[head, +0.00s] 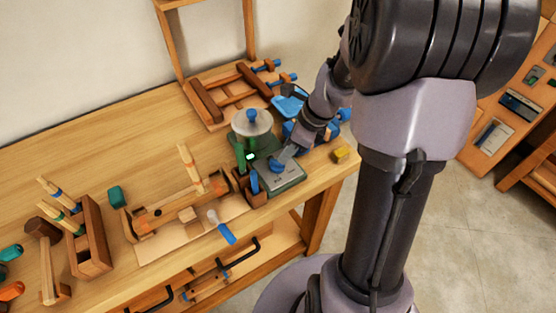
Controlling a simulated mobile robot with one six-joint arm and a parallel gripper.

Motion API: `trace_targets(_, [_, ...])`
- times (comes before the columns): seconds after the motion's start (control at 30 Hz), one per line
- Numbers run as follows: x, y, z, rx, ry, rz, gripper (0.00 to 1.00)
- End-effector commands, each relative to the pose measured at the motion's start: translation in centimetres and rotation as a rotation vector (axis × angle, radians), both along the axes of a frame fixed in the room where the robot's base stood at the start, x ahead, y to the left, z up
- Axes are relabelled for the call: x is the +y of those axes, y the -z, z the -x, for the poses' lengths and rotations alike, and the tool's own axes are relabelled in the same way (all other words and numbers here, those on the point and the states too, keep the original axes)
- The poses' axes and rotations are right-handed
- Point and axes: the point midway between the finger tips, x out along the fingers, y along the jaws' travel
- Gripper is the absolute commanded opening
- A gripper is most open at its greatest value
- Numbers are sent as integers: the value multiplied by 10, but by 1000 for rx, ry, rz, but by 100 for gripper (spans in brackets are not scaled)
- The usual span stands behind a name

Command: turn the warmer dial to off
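The warmer (286,185) is a low green unit with a grey sloped panel, near the right end of the workbench. A round pot with a pale lid and blue knob (252,118) stands at its back. A small blue part on the grey panel appears to be the dial (274,165); its pointer setting is too small to read. My gripper (284,156) reaches down from the upper right to the panel, at or just above the dial. Its fingers are small and partly merged with the blue part, so I cannot tell whether they are open, shut or touching it.
Wooden clamps (235,95) lie behind the warmer, with a blue tray (288,106) beside them. A yellow block (341,154) sits near the bench's right edge. A wooden plane (180,205) and a blue-handled tool (223,228) lie to the left. Bare bench shows at back left.

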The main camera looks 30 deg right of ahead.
Motion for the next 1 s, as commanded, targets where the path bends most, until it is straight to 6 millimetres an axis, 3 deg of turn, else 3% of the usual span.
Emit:
trace_targets(0.03, [4,17,-3,2,-1,-2,35])
trace_targets(0.2, [10,40,-11,0,-1,0,35])
trace_targets(0.53, [13,44,-14,0,-1,0,35])
trace_targets(0.57, [13,43,-14,0,-1,0,33])
trace_targets(0.73, [12,44,-14,-1,-2,1,0])
trace_targets(1.0, [12,43,-14,0,-6,0,0])
